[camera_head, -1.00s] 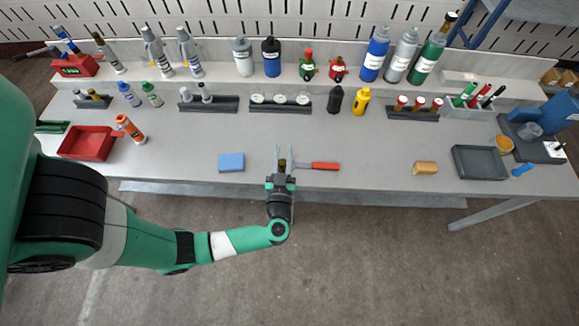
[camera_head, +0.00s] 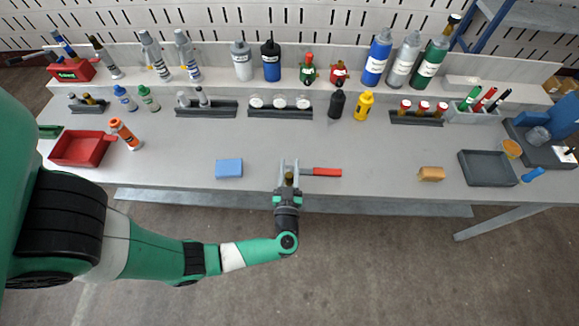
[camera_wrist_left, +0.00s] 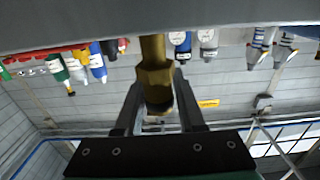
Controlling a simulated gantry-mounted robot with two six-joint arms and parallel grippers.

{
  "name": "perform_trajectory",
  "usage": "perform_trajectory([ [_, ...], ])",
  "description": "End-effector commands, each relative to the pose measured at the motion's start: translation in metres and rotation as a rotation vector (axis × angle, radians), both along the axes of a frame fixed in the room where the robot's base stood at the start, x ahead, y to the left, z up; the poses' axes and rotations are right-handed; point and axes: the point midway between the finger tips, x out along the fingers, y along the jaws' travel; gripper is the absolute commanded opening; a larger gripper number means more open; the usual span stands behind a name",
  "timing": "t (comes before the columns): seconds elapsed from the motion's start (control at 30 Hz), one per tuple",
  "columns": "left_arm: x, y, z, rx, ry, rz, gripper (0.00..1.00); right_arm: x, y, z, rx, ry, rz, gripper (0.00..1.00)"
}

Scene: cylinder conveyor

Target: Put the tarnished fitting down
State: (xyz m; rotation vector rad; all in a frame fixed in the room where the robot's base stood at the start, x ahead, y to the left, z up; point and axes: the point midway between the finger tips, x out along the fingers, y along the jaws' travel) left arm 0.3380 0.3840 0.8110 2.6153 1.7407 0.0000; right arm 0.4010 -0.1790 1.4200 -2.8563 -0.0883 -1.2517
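The tarnished fitting (camera_head: 289,178) is a dull brass, stepped piece near the front edge of the workbench (camera_head: 380,165). In the left wrist view the fitting (camera_wrist_left: 155,80) fills the space between the two fingers, its far end running up to the grey bench surface. My left gripper (camera_head: 290,166) appears closed against both its sides; the wrist view shows the fingers (camera_wrist_left: 158,95) meeting it. Whether the fitting touches the bench is not clear. My right gripper is in neither view.
A red-handled tool (camera_head: 326,172) lies just right of the gripper, a blue block (camera_head: 229,168) to its left. A tan block (camera_head: 431,174) and dark tray (camera_head: 487,168) are farther right, a red bin (camera_head: 80,150) far left. Bottles and racks line the back.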

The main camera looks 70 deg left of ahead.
Motion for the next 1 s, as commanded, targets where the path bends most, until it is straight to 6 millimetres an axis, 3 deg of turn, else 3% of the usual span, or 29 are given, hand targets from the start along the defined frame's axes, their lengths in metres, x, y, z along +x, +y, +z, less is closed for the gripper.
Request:
perform_trajectory([
  [0.03, 0.0, 0.0, 0.0, 0.0, 0.0, 0.0, 0.49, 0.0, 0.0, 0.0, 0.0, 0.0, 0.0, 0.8],
  [0.1, 0.0, 0.0, 0.0, 0.0, 0.0, 0.0, 0.59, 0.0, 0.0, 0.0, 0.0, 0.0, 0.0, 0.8],
  [0.47, 0.0, -0.002, 0.006, 0.0, 0.0, -0.002, 0.59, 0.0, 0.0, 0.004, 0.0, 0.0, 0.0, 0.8],
  [1.0, -0.041, -0.102, 0.005, 0.0, -0.001, -0.006, 0.59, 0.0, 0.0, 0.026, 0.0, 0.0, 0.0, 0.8],
])
